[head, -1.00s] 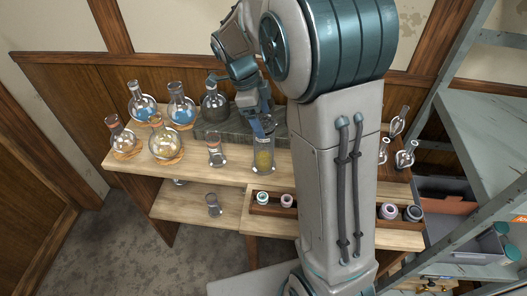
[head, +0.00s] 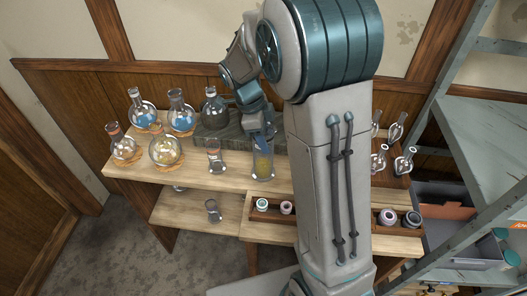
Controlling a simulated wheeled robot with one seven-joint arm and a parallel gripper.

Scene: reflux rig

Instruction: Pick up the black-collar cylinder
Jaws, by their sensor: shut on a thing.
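A tall clear cylinder with yellowish contents (head: 263,167) stands upright near the front edge of the upper wooden shelf. My gripper (head: 262,146) is at its upper part, shut on it from above and behind. The cylinder's base appears to be still on the wood. My gripper hides its rim, and I cannot make out a black collar. A shorter clear cylinder (head: 215,160) with a reddish band stands to its left. Another small clear cylinder (head: 212,210) stands on the lower shelf.
Several round flasks (head: 166,150) stand on cork rings at the left. A dark-necked flask (head: 211,108) stands on a grey block (head: 222,135) behind. A wooden rack with ring-like pieces (head: 262,213) is in front. Glass pieces (head: 379,160) and a metal shelf (head: 490,130) are at right.

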